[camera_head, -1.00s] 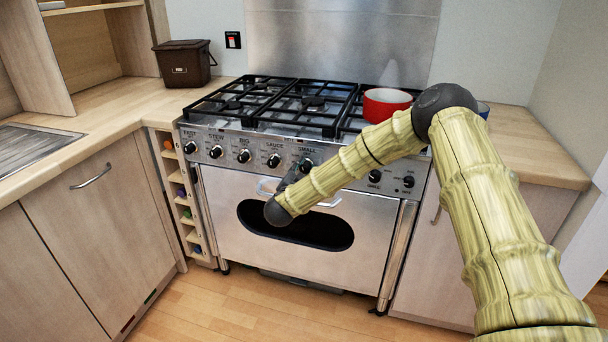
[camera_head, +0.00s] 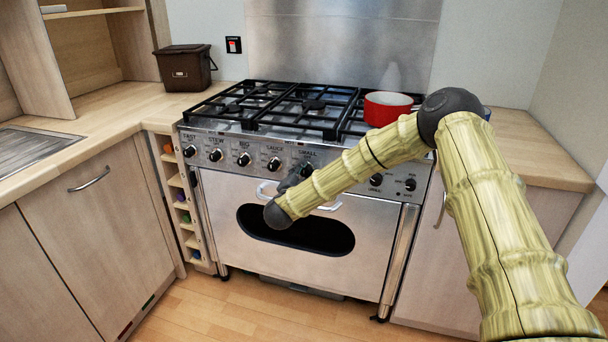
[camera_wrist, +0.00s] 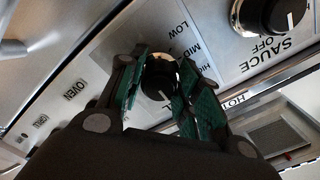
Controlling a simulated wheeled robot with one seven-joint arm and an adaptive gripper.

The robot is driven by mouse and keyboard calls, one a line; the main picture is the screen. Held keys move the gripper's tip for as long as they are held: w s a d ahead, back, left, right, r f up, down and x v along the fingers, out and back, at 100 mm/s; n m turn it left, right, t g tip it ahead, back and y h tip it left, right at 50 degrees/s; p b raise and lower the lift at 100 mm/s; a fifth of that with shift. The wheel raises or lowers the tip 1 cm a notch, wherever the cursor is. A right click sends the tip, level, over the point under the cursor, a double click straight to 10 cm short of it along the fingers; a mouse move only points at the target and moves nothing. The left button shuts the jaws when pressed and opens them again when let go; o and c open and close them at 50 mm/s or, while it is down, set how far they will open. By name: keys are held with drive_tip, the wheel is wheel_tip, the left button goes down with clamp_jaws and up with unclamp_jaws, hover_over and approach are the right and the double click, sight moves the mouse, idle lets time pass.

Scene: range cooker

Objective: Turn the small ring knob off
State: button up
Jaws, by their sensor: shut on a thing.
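The small ring knob (camera_wrist: 158,78) is a round black knob with a pale pointer line, on the cooker's steel front panel. In the wrist view it sits between the two green-padded fingers of my gripper (camera_wrist: 163,85), which are shut on it. In the head view my gripper (camera_head: 298,177) reaches the panel under the "SMALL" label, and it largely hides the knob there.
The sauce knob (camera_wrist: 268,14) is close beside my gripper, its pointer near "OFF". More knobs (camera_head: 243,159) line the panel to the left, and others (camera_head: 376,180) to the right. The oven door handle (camera_head: 266,190) lies just below. A red pot (camera_head: 388,107) stands on the hob.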

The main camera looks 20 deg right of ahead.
drive_tip(key=o, duration=1)
drive_tip(key=shift+d, duration=0.1)
drive_tip(key=shift+s, duration=0.1)
drive_tip(key=v, duration=1.2)
